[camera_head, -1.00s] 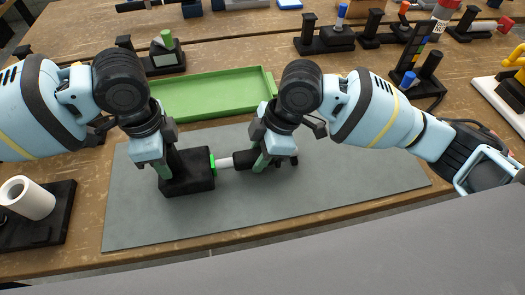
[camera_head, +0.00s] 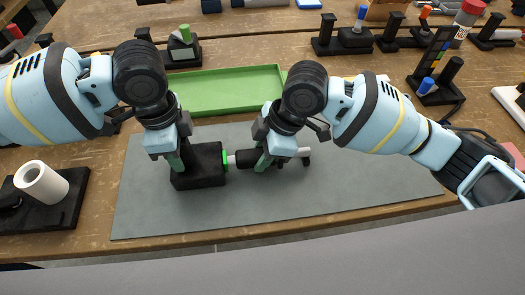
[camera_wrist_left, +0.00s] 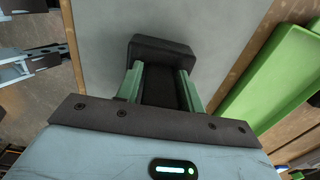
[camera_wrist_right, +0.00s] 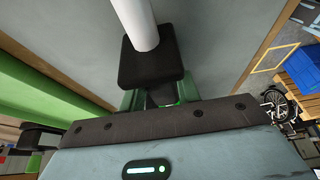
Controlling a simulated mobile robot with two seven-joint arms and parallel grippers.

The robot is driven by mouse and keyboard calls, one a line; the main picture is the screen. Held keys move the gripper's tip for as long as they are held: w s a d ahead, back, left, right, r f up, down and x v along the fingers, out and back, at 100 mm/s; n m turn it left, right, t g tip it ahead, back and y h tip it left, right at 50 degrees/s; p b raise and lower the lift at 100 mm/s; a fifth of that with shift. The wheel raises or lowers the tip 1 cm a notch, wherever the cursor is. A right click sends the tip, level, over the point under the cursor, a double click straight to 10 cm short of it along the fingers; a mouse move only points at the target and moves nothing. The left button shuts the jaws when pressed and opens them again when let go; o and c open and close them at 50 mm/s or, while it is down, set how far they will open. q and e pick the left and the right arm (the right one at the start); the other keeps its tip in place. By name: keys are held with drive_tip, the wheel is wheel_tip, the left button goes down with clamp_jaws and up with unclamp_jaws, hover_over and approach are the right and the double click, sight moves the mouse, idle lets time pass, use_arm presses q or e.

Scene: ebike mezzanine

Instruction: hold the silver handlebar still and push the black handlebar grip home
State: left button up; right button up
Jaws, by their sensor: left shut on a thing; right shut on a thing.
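The silver handlebar (camera_head: 231,159) shows as a short pale length between a green ring on a black block (camera_head: 203,168) and the black handlebar grip (camera_head: 252,158). My left gripper (camera_head: 178,164) is shut on the black block, which also shows between its fingers in the left wrist view (camera_wrist_left: 160,50). My right gripper (camera_head: 265,158) is shut on the black grip, covering part of it. A pale tube end shows just right of that gripper. In the right wrist view a pale tube (camera_wrist_right: 136,22) meets a black squarish part at the fingers.
A grey mat (camera_head: 290,200) lies under the work, with free room at its front and right. A green tray (camera_head: 235,88) lies behind. A white roll on a black stand (camera_head: 42,184) is at left. Several small black stands and a bottle (camera_head: 468,18) are at the back right.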

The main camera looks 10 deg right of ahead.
drive_tip(key=shift+a, duration=1.05)
use_arm(q)
drive_tip(key=shift+d, duration=0.1)
use_arm(e)
drive_tip(key=o, duration=1.2)
drive_tip(key=shift+c, duration=0.2)
drive_tip(key=shift+d, duration=0.1)
drive_tip(key=v, duration=1.2)
use_arm(q)
drive_tip(key=o, duration=1.3)
drive_tip(key=shift+o, duration=0.2)
drive_tip(key=shift+r, duration=0.15)
wheel_tip(320, 180, up, 12)
drive_tip(key=shift+f, duration=0.1)
